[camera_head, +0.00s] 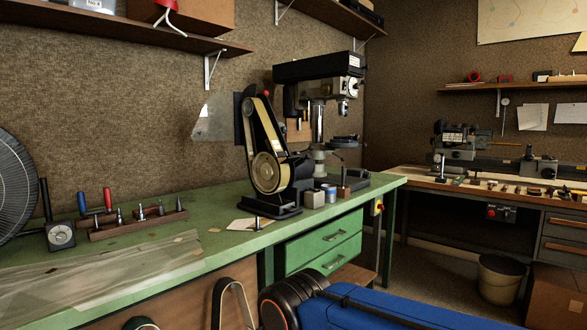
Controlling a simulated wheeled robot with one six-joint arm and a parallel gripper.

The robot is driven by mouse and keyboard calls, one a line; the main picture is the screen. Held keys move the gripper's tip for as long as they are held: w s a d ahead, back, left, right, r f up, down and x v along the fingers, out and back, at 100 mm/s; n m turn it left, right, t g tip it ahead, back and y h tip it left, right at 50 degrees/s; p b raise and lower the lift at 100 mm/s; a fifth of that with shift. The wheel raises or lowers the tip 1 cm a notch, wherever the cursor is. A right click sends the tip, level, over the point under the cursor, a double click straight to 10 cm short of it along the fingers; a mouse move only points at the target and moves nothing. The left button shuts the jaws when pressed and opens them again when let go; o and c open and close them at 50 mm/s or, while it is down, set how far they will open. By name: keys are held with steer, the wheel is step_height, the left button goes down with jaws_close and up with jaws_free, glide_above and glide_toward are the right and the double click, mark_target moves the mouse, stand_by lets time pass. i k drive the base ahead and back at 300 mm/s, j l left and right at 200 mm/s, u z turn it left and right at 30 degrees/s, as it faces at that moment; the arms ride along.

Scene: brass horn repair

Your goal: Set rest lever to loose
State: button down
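No lever that I can surely name as the rest lever shows in the head view. A black belt grinder (266,170) with an upright tan belt stands on the green bench (215,228). A small red knob (266,93) sits near its top; I cannot tell what it works. A grey lathe-like machine (457,150) stands on the far bench at the right, too small to make out any lever setting. My gripper is not in view.
A drill press (320,95) stands behind the grinder. A tool block (138,222) and a dial gauge (60,235) are at the left. A bin (500,278) and box (556,298) stand on the floor.

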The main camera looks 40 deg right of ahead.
mark_target(311, 148)
steer(key=z, duration=0.95)
